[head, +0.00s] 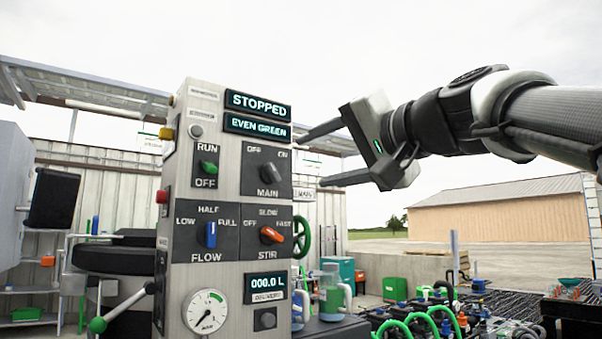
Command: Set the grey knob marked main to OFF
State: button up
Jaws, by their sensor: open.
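The grey knob (269,173) sits on a dark plate with OFF at its upper left, ON at its upper right and MAIN below. It appears to lean toward the ON side, though its pointer is hard to read. My gripper (309,161) is to the right of the panel, its two fingers spread one above the other and pointing left toward the knob. The jaws are open and empty, apart from the knob in the picture. The control panel (222,94) shows STOPPED and EVEN GREEN on its displays.
Below the knob are a blue FLOW knob (210,234) and an orange STIR knob (271,235). A green RUN/OFF switch (208,168) is at its left. Bottles (331,293) stand at the lower right.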

jog(key=shift+v, duration=1.2)
jog(key=s+d+f+n+g+h, duration=0.1)
jog(key=s+f+g+h, duration=0.1)
jog(key=f, duration=1)
jog(key=s+f+g+h, duration=0.2)
jog(key=f+h, duration=0.1)
jog(key=f, duration=1)
jog(key=s+d+f+n+g+h, duration=0.25)
jog(key=s+f, duration=0.45)
jog(key=f, duration=0.6)
jog(key=s+d+f+n+g+h, duration=0.1)
jog(key=s+d+f+g+h, duration=0.4)
jog(key=f, duration=0.8)
notch_tip(320, 180, up, 25)
jog(key=s+t+y+p, duration=0.1)
jog(key=t+y+p, duration=0.1)
jog(key=p, duration=2.2)
jog(key=shift+a+p, duration=0.35)
jog(key=shift+a, duration=0.05)
jog(key=shift+m+y, duration=0.25)
